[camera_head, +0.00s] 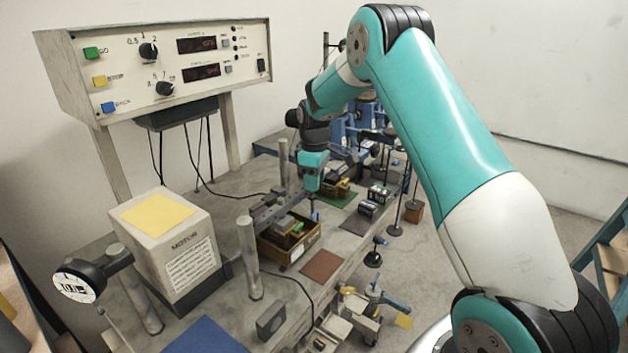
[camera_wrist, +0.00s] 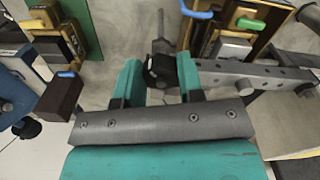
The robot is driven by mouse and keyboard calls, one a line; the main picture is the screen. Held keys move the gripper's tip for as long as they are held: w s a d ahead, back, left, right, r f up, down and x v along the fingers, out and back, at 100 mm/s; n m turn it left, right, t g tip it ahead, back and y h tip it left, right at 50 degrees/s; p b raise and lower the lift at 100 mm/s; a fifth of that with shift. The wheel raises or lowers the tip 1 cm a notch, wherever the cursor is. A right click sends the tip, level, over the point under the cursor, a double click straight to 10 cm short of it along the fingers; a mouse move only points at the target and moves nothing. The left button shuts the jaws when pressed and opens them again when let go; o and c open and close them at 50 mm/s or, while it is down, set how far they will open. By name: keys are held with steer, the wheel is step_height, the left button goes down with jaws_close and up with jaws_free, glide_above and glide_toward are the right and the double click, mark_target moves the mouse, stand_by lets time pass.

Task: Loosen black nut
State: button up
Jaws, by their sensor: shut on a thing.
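The black nut (camera_wrist: 160,69) shows in the wrist view between the two teal fingers of my gripper (camera_wrist: 158,82), at the left end of a grey bar with holes (camera_wrist: 245,73). My gripper is shut on it. In the head view my gripper (camera_head: 311,182) points down over the bench beside the grey bar (camera_head: 270,207). The nut is too small and too covered to make out there.
A wooden box (camera_head: 290,245) holding coloured blocks stands close by the gripper on the grey bench. A motor box (camera_head: 168,245), a metal post (camera_head: 249,258) and a control panel (camera_head: 175,62) stand to the left. A brown mat (camera_head: 321,266) lies bare in front.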

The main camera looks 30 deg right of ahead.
steer(key=o, duration=0.9)
steer(key=shift+o, duration=0.2)
steer(key=shift+r, duration=0.1)
step_height(320, 180, up, 17)
steer(key=b, duration=0.3)
steer(key=shift+r, duration=0.2)
steer(key=shift+s+a, duration=0.1)
steer(key=s+a+y, duration=0.1)
steer(key=s+a, duration=1.2)
steer(key=a, duration=0.3)
steer(key=s+a+f+y, duration=0.1)
steer(key=s+a+f, duration=0.1)
steer(key=s, duration=0.5)
steer(key=s+a+f+y, duration=0.1)
steer(key=s+a+f, duration=0.1)
steer(key=s+a, duration=0.3)
steer(key=s+a+f+y+b, duration=0.1)
steer(key=s+a+f, duration=0.1)
steer(key=s, duration=0.8)
steer(key=shift+s+a, duration=0.35)
steer(key=shift+a, duration=0.45)
